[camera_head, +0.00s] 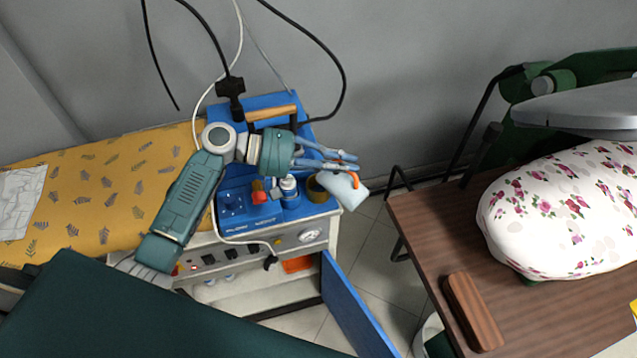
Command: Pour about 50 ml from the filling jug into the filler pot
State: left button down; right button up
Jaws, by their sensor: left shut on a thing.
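My left gripper (352,161) reaches in from the left over the blue-topped machine and is shut on the filling jug. The filling jug (341,188) is pale blue-white with an orange handle (355,180). It looks tilted and is held above the machine's right edge. A small brass-brown pot (316,194), which looks like the filler pot, stands on the blue top just left of the jug. The jug hides part of it. I cannot see any liquid or how full either one is. My right gripper is not in view.
A white bottle (289,187) and a red object (259,192) stand left of the pot on the machine (270,213). Its blue door (352,308) hangs open below. Cables hang behind. At right, a brown table (560,310) bears a wooden block (471,310) and floral padded board (560,212).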

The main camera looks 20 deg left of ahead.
aim_at(358, 184)
pick_arm(q)
jog(key=shift+r, duration=0.1)
jog(key=shift+w+a+r+n+h+b, duration=0.2)
jog(key=shift+a+r+n+h+b, duration=0.15)
jog(key=shift+b, duration=0.25)
dwell(0.7)
jog(key=d+p, duration=0.1)
jog(key=s+d+m+y+p, duration=0.1)
jog(key=d+p, duration=0.1)
jog(key=p, duration=0.1)
jog(key=shift+s+d+f, duration=0.1)
jog(key=shift+s+d, duration=0.05)
jog(key=shift+s, duration=0.2)
jog(key=shift+s+d+f+m+y+p, duration=0.2)
jog(key=shift+d+f+m+y+p, duration=0.15)
jog(key=shift+f+y, duration=0.15)
jog(key=shift+s+d+f+m+y+p, duration=0.2)
jog(key=shift+d+f+m+y, duration=0.1)
jog(key=shift+f+y, duration=0.2)
jog(key=shift+f, duration=0.1)
jog(key=s+d+f+m+t+y+p, duration=0.2)
jog(key=d+f+y, duration=0.2)
jog(key=f, duration=0.2)
jog(key=s+d+f+m+t+y+p, duration=0.1)
jog(key=s+d+f+m+y+p, duration=0.1)
jog(key=d+f+m+y+p, duration=0.1)
jog(key=shift+d+f+t+y, duration=0.5)
jog(key=shift+f+y, duration=0.65)
jog(key=shift+f, duration=0.65)
